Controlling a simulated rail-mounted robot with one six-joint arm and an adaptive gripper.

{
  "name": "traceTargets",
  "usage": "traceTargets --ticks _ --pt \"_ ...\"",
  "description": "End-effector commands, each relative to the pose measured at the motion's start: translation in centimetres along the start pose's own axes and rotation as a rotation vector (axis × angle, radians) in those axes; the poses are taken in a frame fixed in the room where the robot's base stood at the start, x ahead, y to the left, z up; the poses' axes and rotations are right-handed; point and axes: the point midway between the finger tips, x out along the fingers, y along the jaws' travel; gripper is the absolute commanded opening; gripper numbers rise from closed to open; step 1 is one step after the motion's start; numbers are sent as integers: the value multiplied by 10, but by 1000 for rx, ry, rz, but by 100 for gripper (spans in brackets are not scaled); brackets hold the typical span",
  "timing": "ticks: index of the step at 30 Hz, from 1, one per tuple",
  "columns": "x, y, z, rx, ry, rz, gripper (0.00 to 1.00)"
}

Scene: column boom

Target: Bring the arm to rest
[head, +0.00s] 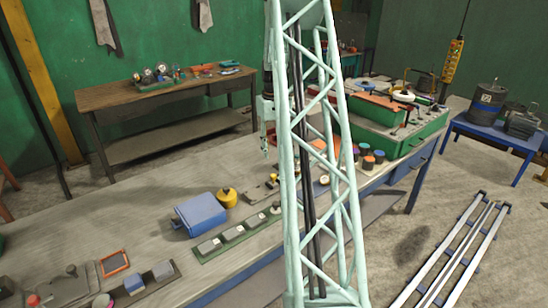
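My arm hangs down behind my pale green lattice column, which hides much of it. My gripper (265,150) shows just left of the column, pointing down over the far part of the long workbench (150,215). It is small here and partly covered, so I cannot tell whether its fingers are open or shut. I see nothing clearly held in it.
A blue box (200,214) and a yellow round container (227,197) stand on the bench, near a green strip with grey blocks (237,235). A green case (400,135) stands at the bench's far end. A wooden table (170,95) stands behind.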

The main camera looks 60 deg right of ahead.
Motion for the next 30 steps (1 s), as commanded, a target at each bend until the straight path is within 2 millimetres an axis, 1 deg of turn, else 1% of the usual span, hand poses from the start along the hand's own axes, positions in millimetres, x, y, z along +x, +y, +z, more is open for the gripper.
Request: traceTargets --ticks 6,26,30 --pt "-6 0 0 0 -1 0 31" --pt "-6 0 0 0 -1 0 31" --pt "-10 -5 0 -4 2 1 31"
